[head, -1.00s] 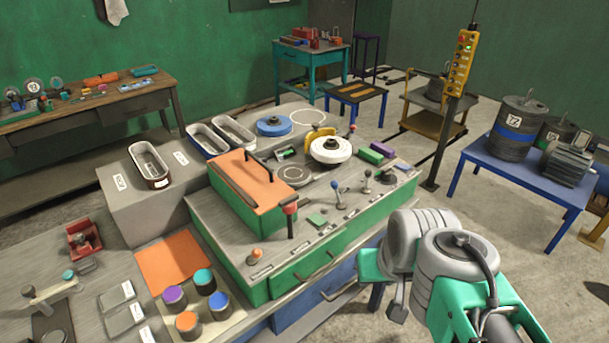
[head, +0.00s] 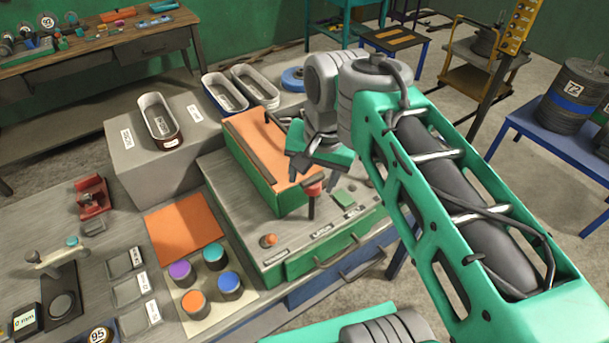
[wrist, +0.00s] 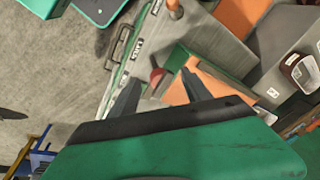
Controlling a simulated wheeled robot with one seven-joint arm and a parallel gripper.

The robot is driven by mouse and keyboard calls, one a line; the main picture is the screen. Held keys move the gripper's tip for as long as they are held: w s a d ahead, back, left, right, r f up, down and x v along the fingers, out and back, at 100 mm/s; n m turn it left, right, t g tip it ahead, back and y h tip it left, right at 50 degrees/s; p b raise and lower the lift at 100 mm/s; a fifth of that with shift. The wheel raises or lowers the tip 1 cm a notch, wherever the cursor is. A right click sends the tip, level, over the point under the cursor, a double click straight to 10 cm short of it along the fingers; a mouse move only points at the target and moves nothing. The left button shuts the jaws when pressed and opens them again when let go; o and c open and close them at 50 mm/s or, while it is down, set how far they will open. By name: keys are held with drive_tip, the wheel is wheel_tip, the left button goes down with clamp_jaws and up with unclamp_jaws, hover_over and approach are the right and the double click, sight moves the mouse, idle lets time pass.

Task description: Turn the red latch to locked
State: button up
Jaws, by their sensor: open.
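The red latch (head: 312,188) is a red handle on a dark upright post at the front of the green-sided bench panel. In the wrist view the red handle (wrist: 157,74) shows between and beyond my two fingertips. My gripper (wrist: 160,84) is open, with its dark fingers spread and nothing between them that I can see held.
An orange-topped block (head: 262,150) stands close left of my gripper. An orange knob (head: 269,240) and a green pad (head: 344,197) sit near the latch. Several coloured-topped cylinders (head: 229,282) stand at the lower left. My arm hides the panel's right part.

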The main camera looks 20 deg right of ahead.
sight(312, 179)
drive_tip(key=r+m, duration=0.1)
drive_tip(key=m, duration=0.1)
drive_tip(key=w+r+m+g, duration=0.1)
drive_tip(key=m, duration=0.1)
drive_tip(key=w+d+r+m+g, duration=0.1)
drive_tip(key=shift+w+r+m+b, duration=0.2)
drive_tip(key=shift+w+m+b, duration=0.05)
drive_tip(key=shift+m+b, duration=0.15)
drive_tip(key=shift+f, duration=0.1)
wheel_tip(312, 179, down, 7)
drive_tip(key=shift+w+a+b, duration=0.1)
drive_tip(key=shift+w+b, duration=0.05)
drive_tip(key=shift+b, duration=0.9)
drive_tip(key=shift+c, duration=0.4)
clamp_jaws()
